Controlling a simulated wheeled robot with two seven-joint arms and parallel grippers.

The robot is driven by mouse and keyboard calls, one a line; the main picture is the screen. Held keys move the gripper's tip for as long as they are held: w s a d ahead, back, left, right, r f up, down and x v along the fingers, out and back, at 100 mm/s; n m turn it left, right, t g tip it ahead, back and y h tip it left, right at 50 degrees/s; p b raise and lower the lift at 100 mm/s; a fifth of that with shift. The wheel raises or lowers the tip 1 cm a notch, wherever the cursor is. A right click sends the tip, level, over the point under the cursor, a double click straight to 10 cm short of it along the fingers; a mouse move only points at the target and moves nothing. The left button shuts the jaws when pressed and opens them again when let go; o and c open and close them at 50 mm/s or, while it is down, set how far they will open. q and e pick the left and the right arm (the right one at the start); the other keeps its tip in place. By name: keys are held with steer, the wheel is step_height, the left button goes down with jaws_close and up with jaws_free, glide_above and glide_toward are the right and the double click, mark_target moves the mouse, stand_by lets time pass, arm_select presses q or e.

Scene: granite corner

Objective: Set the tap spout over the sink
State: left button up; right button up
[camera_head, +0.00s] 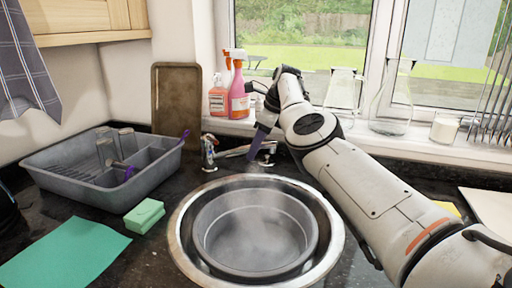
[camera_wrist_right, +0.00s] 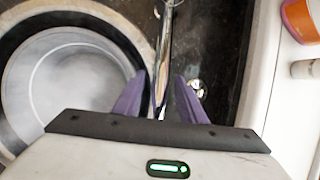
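The chrome tap stands behind the sink, and its spout (camera_head: 236,152) runs sideways, along the sink's back edge, not over the bowl. The sink (camera_head: 181,238) is round and metal. My right gripper (camera_head: 254,148) reaches down at the tap from the right. In the right wrist view its two purple fingers (camera_wrist_right: 160,76) are open, one on each side of the spout (camera_wrist_right: 164,40), with visible gaps. The spout's lower end and the tap base are partly hidden by the gripper. My left gripper is not in view.
A round grey basin (camera_head: 204,222), steaming, sits in the sink. A grey dish rack (camera_head: 75,187), green sponge (camera_head: 144,215) and green cloth (camera_head: 66,254) lie left. Spray bottles (camera_head: 238,97) and glass flasks (camera_head: 391,112) stand on the sill. A brown board (camera_head: 176,98) leans behind.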

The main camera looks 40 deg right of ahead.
jaws_close()
